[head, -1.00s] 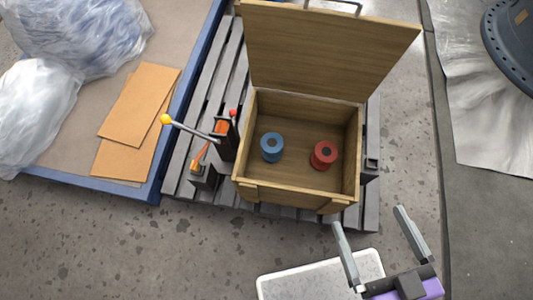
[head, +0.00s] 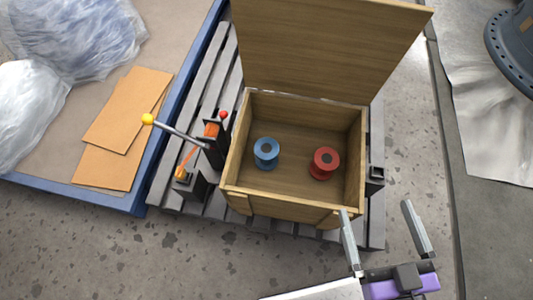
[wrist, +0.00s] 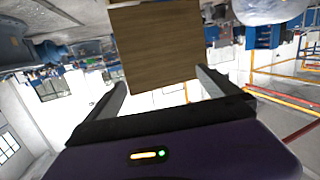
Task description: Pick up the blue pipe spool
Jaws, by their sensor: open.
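The blue pipe spool (head: 266,153) stands upright on the floor of an open wooden box (head: 292,203), in the left half. A red spool (head: 324,163) stands to its right in the same box. My gripper (head: 376,221) is open and empty, outside the box near its front right corner. The spools do not show in the wrist view. There, my open fingers (wrist: 160,88) frame a brown wooden panel (wrist: 150,45), which looks like the box's raised lid.
The lid (head: 325,45) stands open at the back. A lever clamp with a yellow knob (head: 148,119) stands left of the box on the grey slatted pallet (head: 190,115). Brown cardboard sheets (head: 120,125) and plastic-wrapped bundles (head: 80,35) lie further left.

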